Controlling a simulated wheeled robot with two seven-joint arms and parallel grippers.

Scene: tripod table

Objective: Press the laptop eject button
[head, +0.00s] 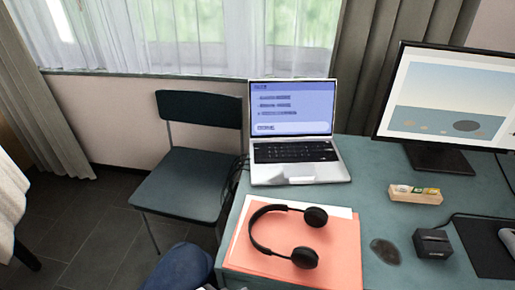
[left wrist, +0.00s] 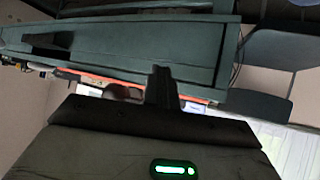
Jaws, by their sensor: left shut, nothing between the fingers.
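An open silver laptop (head: 300,174) stands at the back left of the teal table. Its screen (head: 290,108) is lit blue with lines of text and faces me. The dark keyboard (head: 295,152) and touchpad area are uncovered. I cannot make out an eject button on it. My left gripper (left wrist: 163,75) shows in the left wrist view with its dark fingers together and empty. It is near the table's edge, and I cannot see it touching anything. It does not show in the head view. My right gripper is in neither view.
Black headphones (head: 304,257) lie on a salmon folder (head: 340,240) in front of the laptop. A monitor (head: 440,160), a small wooden holder (head: 415,195) and a black box (head: 432,243) stand to the right. A dark chair (head: 185,184) stands left of the table (head: 372,163).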

